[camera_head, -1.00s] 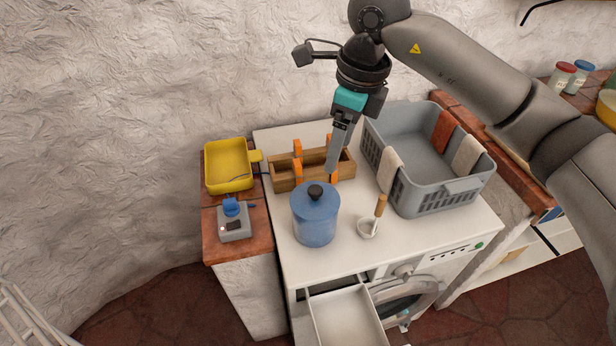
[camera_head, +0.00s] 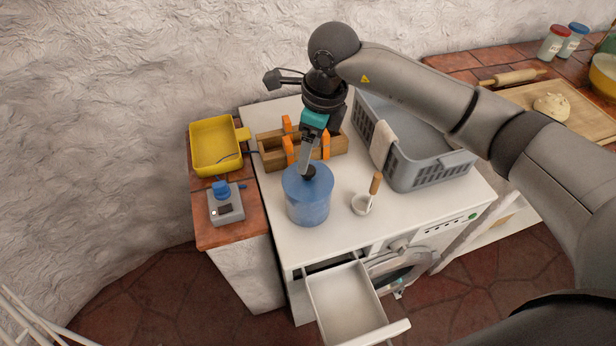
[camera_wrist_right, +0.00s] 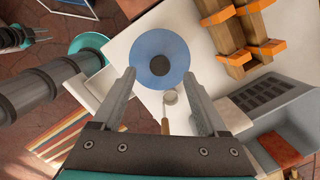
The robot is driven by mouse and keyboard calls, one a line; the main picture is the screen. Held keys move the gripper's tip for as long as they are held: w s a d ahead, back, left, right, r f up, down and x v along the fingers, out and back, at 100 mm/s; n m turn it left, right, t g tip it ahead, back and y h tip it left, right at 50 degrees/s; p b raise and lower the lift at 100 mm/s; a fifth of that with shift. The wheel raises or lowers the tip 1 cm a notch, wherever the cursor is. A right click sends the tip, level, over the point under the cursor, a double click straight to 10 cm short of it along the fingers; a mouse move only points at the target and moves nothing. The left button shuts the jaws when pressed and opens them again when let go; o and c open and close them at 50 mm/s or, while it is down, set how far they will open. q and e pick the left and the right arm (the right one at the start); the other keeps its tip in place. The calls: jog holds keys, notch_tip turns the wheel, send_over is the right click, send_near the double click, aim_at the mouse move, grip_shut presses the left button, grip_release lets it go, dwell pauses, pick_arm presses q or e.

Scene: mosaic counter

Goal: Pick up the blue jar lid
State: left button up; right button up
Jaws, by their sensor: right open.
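The blue jar lid (camera_wrist_right: 145,50) sits on top of the blue jar (camera_head: 308,208), which stands upright on the white counter. Its dark round knob (camera_wrist_right: 160,65) faces up. My right gripper (camera_head: 308,170) is open and points down at the lid. In the right wrist view its two fingertips (camera_wrist_right: 159,74) lie on either side of the knob with gaps. In the head view the fingers hide part of the knob. A dark gripper-like shape at the left edge of the right wrist view (camera_wrist_right: 38,35) seems to be my left gripper; its fingers are too small to judge.
A grey basket (camera_head: 430,172) is at the right. An open drawer (camera_head: 345,305) juts out in front.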

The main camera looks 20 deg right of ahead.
aim_at(309, 169)
notch_tip(309, 169, down, 4)
jog(key=shift+r+p, duration=0.1)
jog(key=shift+p, duration=0.2)
jog(key=shift+w+a+f, duration=0.1)
jog(key=shift+f, duration=0.55)
jog(key=shift+c, duration=0.3)
grip_shut()
